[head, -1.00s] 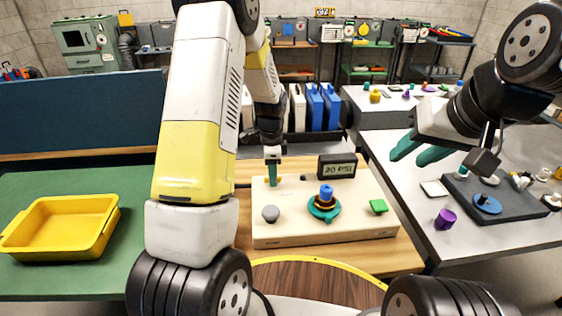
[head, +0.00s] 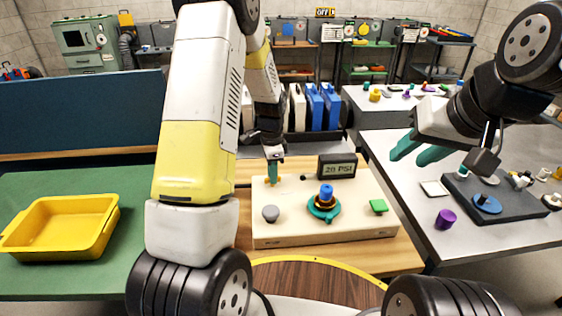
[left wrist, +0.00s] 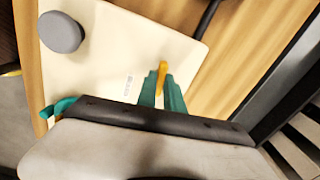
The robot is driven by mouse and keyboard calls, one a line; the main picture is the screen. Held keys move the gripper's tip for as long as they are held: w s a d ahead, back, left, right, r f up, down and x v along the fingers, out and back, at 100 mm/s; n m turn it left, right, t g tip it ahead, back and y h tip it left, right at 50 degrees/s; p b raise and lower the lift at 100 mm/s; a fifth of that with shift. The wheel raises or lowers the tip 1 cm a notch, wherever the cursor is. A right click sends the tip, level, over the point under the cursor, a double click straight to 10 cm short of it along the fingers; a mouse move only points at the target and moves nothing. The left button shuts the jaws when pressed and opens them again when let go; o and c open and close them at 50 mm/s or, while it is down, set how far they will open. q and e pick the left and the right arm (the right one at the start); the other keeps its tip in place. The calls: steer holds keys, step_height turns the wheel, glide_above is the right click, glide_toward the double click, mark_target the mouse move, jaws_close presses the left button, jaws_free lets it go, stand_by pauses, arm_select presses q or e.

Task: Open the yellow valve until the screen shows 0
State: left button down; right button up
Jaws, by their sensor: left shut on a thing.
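A cream control box (head: 330,228) stands on the wooden bench in the head view. Its small dark screen (head: 337,168) at the back reads 20 PSI. My left gripper (head: 272,178) is at the box's back left corner, pointing down. In the left wrist view its green fingers (left wrist: 162,92) are shut on the yellow valve (left wrist: 163,68), whose tip shows between and beyond them. The rest of the valve is hidden by the fingers. My right gripper (head: 418,152) is off to the right over the grey table, with green fingers apart and nothing seen between them.
On the box are a grey knob (head: 271,213), a blue-topped knob on a teal wheel (head: 326,195) and a green button (head: 378,206). A yellow tray (head: 60,228) lies on the green table at left. A purple cylinder (head: 445,219) stands on the grey table.

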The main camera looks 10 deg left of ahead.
arm_select(q)
steer(key=n, duration=1.1)
steer(key=shift+n, duration=2.1)
steer(key=c, duration=1.5)
jaws_free()
steer(key=shift+o, duration=0.2)
steer(key=shift+r, duration=0.1)
